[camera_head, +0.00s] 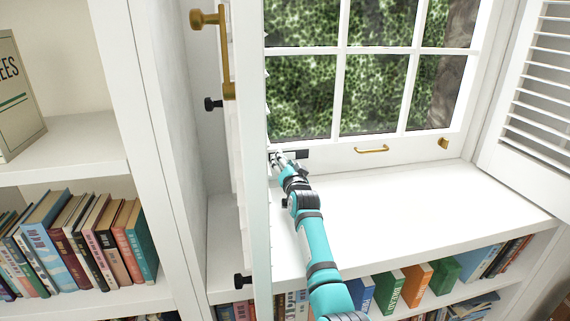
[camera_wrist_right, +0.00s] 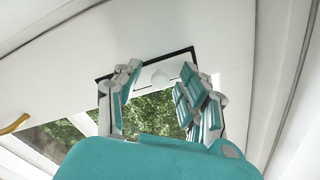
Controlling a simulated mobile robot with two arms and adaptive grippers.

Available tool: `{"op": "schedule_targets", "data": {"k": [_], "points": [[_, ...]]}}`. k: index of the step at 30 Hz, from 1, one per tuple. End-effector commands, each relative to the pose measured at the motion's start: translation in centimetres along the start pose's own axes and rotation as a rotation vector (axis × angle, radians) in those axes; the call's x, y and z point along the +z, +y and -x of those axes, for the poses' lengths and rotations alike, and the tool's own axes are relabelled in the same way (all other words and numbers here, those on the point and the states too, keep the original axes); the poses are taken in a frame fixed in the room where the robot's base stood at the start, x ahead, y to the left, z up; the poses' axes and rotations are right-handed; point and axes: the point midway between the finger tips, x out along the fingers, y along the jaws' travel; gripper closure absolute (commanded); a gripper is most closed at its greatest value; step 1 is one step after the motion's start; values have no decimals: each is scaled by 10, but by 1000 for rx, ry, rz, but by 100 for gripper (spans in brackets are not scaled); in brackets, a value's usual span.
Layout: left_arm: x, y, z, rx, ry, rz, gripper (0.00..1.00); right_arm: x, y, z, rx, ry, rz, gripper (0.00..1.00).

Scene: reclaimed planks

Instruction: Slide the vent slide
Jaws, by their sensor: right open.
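In the head view the dark vent opening (camera_head: 301,154) is at the lower left of the window, partly hidden by my gripper. My right gripper (camera_head: 277,158) reaches to it from the front. My left gripper is not in view.
A brass handle (camera_head: 372,149) and a small brass latch (camera_head: 443,143) sit on the window rail to the right. A tall shutter panel (camera_head: 258,200) stands edge-on close left of my arm. A louvred shutter (camera_head: 535,100) is at right. The white sill (camera_head: 430,195) is clear.

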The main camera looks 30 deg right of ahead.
Motion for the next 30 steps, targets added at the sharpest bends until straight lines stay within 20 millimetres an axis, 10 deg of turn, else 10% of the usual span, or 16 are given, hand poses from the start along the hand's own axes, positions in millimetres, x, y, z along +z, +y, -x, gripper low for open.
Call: {"op": "schedule_targets", "data": {"k": [12,30], "points": [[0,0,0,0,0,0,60,0,0,0,0,0,0,100],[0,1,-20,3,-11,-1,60,-22,28,0,3,1,5,100]]}}
